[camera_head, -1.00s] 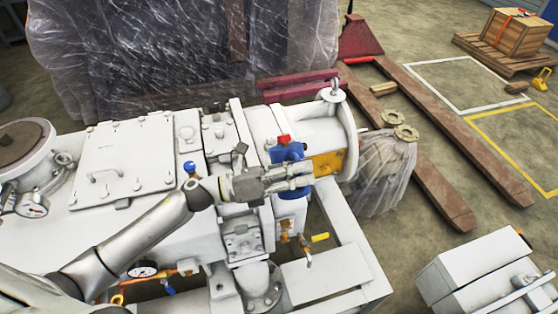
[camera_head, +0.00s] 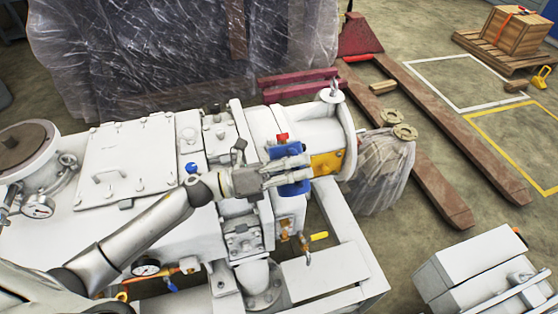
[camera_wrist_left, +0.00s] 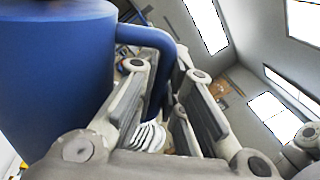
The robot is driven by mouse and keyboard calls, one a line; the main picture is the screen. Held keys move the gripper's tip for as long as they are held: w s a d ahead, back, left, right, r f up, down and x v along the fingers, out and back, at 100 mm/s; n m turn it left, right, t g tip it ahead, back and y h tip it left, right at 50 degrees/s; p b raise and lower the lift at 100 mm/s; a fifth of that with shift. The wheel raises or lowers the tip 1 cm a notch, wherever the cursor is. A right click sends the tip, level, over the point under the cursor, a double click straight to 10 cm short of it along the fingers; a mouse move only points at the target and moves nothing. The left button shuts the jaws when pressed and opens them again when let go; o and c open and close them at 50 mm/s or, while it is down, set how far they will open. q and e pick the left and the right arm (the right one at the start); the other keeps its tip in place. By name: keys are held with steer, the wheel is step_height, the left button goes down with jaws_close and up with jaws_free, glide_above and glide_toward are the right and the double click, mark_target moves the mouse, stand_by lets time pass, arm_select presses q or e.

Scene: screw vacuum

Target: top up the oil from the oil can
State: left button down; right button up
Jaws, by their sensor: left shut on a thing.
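The blue oil can (camera_head: 288,186) with a red cap (camera_head: 282,137) is at the right part of the white vacuum pump (camera_head: 130,155), beside the yellow-orange plate. My left gripper (camera_head: 300,168) comes in from the left, and its fingers cover the middle of the can. In the left wrist view the can's body (camera_wrist_left: 55,75) fills the left side. Its curved handle (camera_wrist_left: 160,45) runs down between my left gripper's fingers (camera_wrist_left: 165,90), which are shut on it. I cannot tell whether the can's bottom touches the pump. My right gripper is not in view.
A pallet truck (camera_head: 430,150) is at the right, and a white unit (camera_head: 485,275) stands at the lower right. Bare floor lies between them.

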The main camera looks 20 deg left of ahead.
arm_select(q)
steer(key=shift+w+r+n+p, duration=0.15)
steer(key=shift+r+n+p, duration=0.15)
steer(key=shift+r+p, duration=0.15)
steer(key=shift+w+a+r+n+t+p, duration=0.2)
steer(key=shift+w+a+n+t+p, duration=0.2)
steer(key=shift+n+p, duration=0.45)
stand_by(3.5)
steer(key=shift+w+a+r+n+p, duration=0.15)
steer(key=shift+w+r+n+p, duration=0.15)
steer(key=shift+r+n+p, duration=0.35)
stand_by(2.7)
